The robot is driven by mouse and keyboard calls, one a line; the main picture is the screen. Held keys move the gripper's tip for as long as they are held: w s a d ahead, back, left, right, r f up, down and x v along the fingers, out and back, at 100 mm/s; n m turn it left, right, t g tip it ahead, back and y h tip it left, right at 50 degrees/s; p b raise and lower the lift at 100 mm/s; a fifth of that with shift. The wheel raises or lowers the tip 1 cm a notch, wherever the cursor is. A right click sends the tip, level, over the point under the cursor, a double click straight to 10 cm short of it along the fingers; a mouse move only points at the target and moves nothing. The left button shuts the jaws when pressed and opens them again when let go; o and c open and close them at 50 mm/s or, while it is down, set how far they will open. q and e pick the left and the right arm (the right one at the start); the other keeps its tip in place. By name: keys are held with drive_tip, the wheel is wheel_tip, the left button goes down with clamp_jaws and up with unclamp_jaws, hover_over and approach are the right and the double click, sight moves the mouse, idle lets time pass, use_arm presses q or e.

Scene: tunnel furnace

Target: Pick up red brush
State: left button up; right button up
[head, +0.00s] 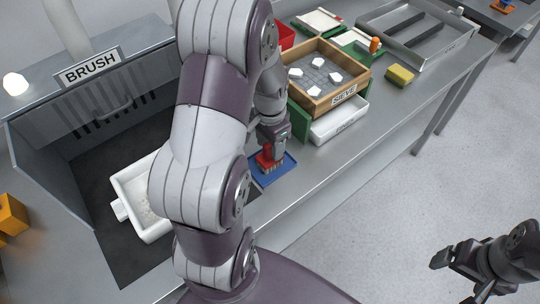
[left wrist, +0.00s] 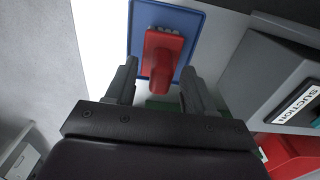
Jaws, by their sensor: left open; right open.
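The red brush (head: 264,161) lies on a blue mat (head: 281,171) near the front edge of the grey bench, partly hidden by my left arm. In the left wrist view the brush (left wrist: 164,56) shows with its red handle pointing toward my gripper, on the blue mat (left wrist: 190,20). My left gripper (head: 272,143) is open just over the brush. In the left wrist view the handle end lies between its two fingers (left wrist: 158,78), with gaps visible at both sides. My right gripper (head: 453,277) is open and empty, over the floor at the lower right.
A wooden sieve box (head: 352,91) with white pieces stands right of the brush, above a white drawer (head: 340,122). A yellow sponge (head: 400,76) and a metal tray (head: 440,42) lie further right. A white tray (head: 127,184) is in the BRUSH booth (head: 90,66). A grey SUCTION box (left wrist: 262,72) is nearby.

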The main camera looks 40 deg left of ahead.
use_arm(q)
drive_tip(key=shift+s+a, duration=0.1)
drive_tip(key=shift+s, duration=0.05)
drive_tip(key=shift+c, duration=0.6)
clamp_jaws()
drive_tip(key=shift+r, duration=0.55)
wheel_tip(320, 180, up, 3)
drive_tip(key=shift+f, duration=0.1)
drive_tip(key=w+d+r+p, duration=0.1)
drive_tip(key=w+d+r, duration=0.6)
drive_tip(key=w+d, duration=0.1)
drive_tip(key=shift+d, duration=0.35)
